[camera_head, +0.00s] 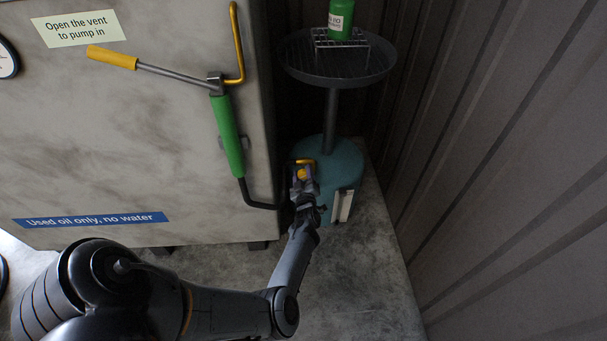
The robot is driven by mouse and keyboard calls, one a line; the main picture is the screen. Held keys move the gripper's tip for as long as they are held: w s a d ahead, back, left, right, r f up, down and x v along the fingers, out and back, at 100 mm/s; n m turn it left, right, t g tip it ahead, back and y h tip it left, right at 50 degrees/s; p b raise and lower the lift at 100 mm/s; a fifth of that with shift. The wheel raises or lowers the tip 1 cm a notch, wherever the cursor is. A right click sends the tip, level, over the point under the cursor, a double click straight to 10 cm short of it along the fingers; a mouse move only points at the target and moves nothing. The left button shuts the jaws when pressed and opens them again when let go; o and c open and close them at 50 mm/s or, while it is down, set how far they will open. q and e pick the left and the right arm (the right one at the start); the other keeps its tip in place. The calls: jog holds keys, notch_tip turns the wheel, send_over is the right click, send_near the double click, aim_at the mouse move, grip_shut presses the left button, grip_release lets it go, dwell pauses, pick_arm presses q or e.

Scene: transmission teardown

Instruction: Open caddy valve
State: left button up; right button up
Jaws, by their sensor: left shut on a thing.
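The caddy (343,162) is a squat teal drum on the floor beside the tank. A thin post rises from it to a round dark pan. A small yellow valve handle (304,162) shows at the caddy's upper left side. My left gripper (302,177) reaches up from below and is shut on the yellow handle; its fingers partly hide it. The valve body behind the fingers is hidden, so I cannot tell how far the handle is turned. My right gripper is not in view.
A large pale tank (130,140) with a green hose grip (228,135) and yellow-ended levers stands left of the caddy. A green bottle (340,18) stands on a wire rack over the pan (300,70). A corrugated wall (500,130) closes the right side.

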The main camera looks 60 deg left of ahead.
pick_arm(q)
jog(key=n, duration=0.5)
jog(key=shift+s+a+n, duration=0.1)
jog(key=shift+n, duration=0.2)
jog(key=n, duration=0.5)
jog(key=shift+f+p, duration=0.25)
jog(key=shift+p, duration=0.15)
jog(key=shift+n, duration=0.3)
jog(key=o, duration=1)
jog(key=shift+a, duration=0.15)
jog(key=shift+r, duration=0.1)
jog(key=shift+d, duration=0.25)
